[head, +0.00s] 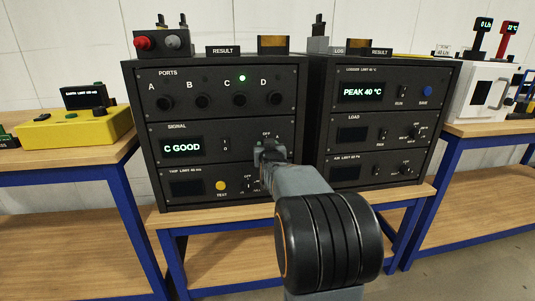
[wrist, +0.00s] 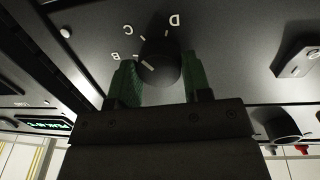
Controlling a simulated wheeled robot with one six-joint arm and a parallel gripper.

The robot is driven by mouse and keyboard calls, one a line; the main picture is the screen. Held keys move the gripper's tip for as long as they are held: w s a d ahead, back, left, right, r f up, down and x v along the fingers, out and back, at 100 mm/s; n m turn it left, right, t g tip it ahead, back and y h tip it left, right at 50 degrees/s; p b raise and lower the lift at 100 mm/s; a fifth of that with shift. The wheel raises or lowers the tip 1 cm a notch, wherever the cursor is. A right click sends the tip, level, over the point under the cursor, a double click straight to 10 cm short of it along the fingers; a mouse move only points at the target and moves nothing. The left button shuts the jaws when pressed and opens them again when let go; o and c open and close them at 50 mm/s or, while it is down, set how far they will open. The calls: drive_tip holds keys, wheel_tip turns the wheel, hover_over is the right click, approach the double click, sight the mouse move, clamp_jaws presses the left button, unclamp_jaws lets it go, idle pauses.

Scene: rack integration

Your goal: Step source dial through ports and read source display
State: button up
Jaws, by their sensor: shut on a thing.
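The source dial (wrist: 160,65) is a dark round knob with a pale pointer line and the letters B, C and D around it in the wrist view. My gripper (wrist: 160,80) is shut on it, with a green finger pad on each side. In the head view my gripper (head: 269,152) covers the dial at the right of the SIGNAL panel; the OFF label shows above. I cannot tell the exact pointer position. The source display (head: 183,147) reads "C GOOD" in green. The PORTS panel (head: 222,87) has sockets A to D; a green light is lit above C.
Below are a dark trip display (head: 187,187), a yellow TEST button (head: 220,185) and a small dial. The right rack unit (head: 386,120) shows "PEAK 40 °C". A yellow box (head: 75,127) stands on the left bench, a white case (head: 485,92) on the right bench.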

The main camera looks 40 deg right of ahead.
drive_tip(key=shift+r+m+b, duration=0.1)
drive_tip(key=shift+m+b, duration=0.2)
drive_tip(key=shift+m, duration=0.2)
drive_tip(key=o, duration=0.9)
drive_tip(key=shift+p+v, duration=0.9)
drive_tip(key=shift+v, duration=6)
drive_tip(key=shift+d, duration=0.1)
